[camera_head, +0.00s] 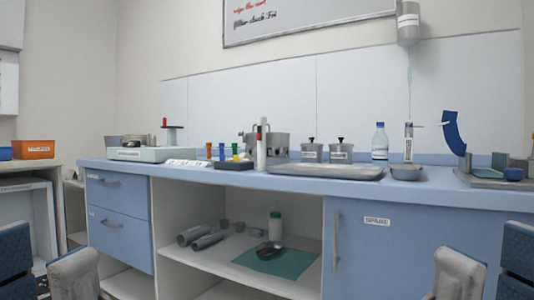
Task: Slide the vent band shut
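No part that I can clearly identify as the vent band shows. A curved blue band (454,133) stands upright at the right end of the counter, by a grey base plate (490,180); I cannot tell whether it is the vent band. At the bottom left edge are grey and dark blue parts of my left arm or gripper (73,274). Matching parts of my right arm or gripper (458,272) show at the bottom right. Both are cut off by the frame, low and in front of the cabinet, away from the counter items. Their fingertips cannot be made out.
The blue counter (240,179) holds a scale-like device (150,154), coloured-cap tubes (222,152), steel pots (312,150), a grey tray (325,171) and a blue-capped bottle (380,142). Below are drawers (118,195), an open shelf (215,255) and a closed door (390,250).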

